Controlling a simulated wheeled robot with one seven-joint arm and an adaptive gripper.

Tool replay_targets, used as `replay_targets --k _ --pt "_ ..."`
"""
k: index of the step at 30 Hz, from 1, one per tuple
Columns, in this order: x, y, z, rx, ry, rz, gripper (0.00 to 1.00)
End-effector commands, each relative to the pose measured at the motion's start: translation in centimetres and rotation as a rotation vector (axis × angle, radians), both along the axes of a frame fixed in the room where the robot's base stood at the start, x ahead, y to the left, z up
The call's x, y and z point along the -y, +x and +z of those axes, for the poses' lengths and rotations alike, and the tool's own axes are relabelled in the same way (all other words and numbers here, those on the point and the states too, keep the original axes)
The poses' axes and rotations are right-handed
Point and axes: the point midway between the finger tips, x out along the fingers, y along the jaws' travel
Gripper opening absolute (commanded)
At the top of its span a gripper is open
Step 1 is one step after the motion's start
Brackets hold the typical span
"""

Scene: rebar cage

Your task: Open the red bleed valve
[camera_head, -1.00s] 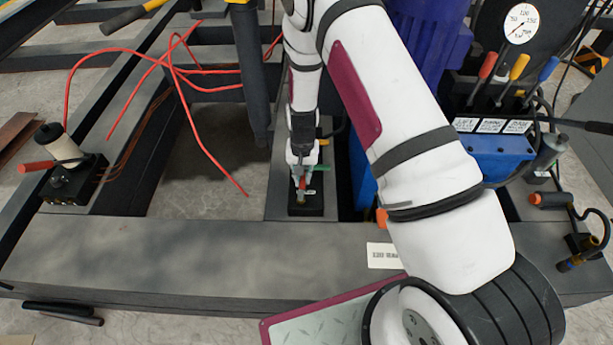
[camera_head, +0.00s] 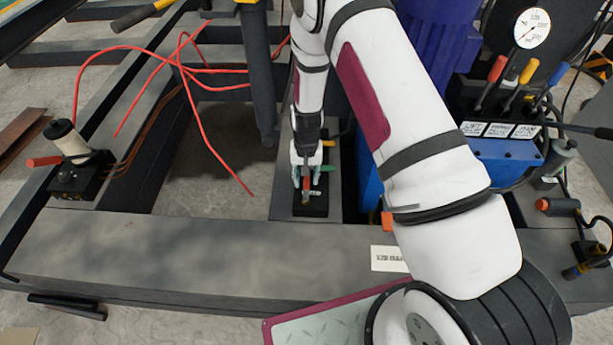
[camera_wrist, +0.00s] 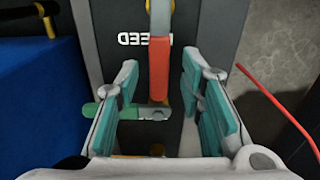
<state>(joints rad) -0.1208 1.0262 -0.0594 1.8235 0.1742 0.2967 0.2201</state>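The red bleed valve handle (camera_wrist: 159,70) is a red lever on a dark block marked with the word BLEED (camera_wrist: 146,39), which reads reversed in the wrist view. My gripper (camera_wrist: 160,80) is open, with one teal-padded finger on each side of the red lever and a visible gap on both sides. A green handle (camera_wrist: 102,109) lies to the left, partly behind the left finger. In the head view my gripper (camera_head: 307,178) is over the black valve block (camera_head: 310,210), and the red lever shows small between the fingers.
A blue unit (camera_wrist: 38,95) stands close on the left in the wrist view. A red cable (camera_wrist: 275,103) runs on the right. In the head view, a lever bank (camera_head: 500,145), a gauge (camera_head: 532,28) and a handled black box (camera_head: 80,178) stand farther off.

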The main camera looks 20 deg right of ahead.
Motion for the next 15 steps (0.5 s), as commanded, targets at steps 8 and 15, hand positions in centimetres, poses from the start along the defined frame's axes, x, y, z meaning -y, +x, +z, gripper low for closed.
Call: replay_targets --k 8,15 --pt "0.0 0.1 0.4 0.001 0.001 -0.002 0.35" --pt "0.0 0.1 4.1 0.004 0.001 -0.001 0.35"
